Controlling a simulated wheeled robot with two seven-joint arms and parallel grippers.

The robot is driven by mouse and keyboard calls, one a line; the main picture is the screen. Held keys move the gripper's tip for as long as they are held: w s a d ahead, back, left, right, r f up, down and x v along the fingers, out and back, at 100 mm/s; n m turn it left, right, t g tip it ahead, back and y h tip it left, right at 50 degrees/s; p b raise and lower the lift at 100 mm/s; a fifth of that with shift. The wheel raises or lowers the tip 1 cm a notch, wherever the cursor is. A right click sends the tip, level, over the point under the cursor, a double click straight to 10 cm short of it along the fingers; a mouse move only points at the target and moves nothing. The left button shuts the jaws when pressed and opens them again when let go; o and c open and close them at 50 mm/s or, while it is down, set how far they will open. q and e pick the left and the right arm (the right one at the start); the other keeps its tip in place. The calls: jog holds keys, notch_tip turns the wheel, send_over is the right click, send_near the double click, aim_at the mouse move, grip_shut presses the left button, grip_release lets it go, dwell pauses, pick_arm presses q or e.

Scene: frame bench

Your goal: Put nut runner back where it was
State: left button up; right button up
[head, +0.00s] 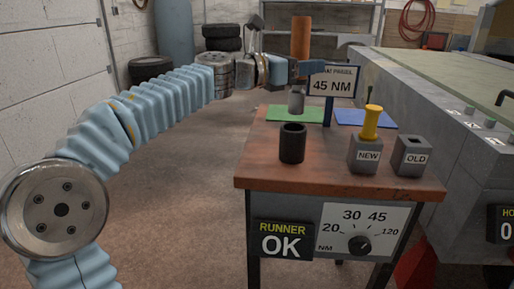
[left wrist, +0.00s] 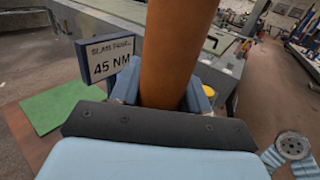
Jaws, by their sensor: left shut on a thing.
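The nut runner (head: 301,36) is an orange-brown cylinder with a grey lower end. My left gripper (head: 303,68) is shut on its middle and holds it upright in the air over the bench. In the left wrist view the nut runner (left wrist: 178,50) rises between the jaws of the left gripper (left wrist: 165,98). In the head view its grey end shows against the green mat (head: 275,115), above and apart from a black open-topped cup (head: 292,145) on the wooden bench (head: 270,177). The cup's inside is dark. My right gripper is not in view.
A "45 NM" sign (head: 333,85) stands close to the right of the nut runner. A grey "NEW" block (head: 367,157) holds a yellow-handled tool (head: 371,122); the "OLD" block (head: 412,157) has an empty slot. A blue mat (head: 366,117) lies behind. The front panel reads "RUNNER OK" (head: 282,240).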

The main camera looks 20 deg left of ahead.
aim_at(291, 109)
pick_arm(q)
notch_tip(291, 109, down, 6)
jog(key=shift+s+a+r+b, duration=0.1)
jog(key=shift+b, duration=0.45)
jog(key=shift+f+b, duration=0.65)
jog(key=shift+f, duration=1.35)
jog(key=shift+f, duration=0.2)
jog(key=o, duration=1.2)
jog(key=shift+r, duration=0.1)
jog(key=shift+s+a, duration=0.1)
jog(key=b+v, duration=0.1)
jog(key=v, duration=1)
jog(key=shift+s+a+b, duration=0.25)
jog(key=shift+b, duration=0.15)
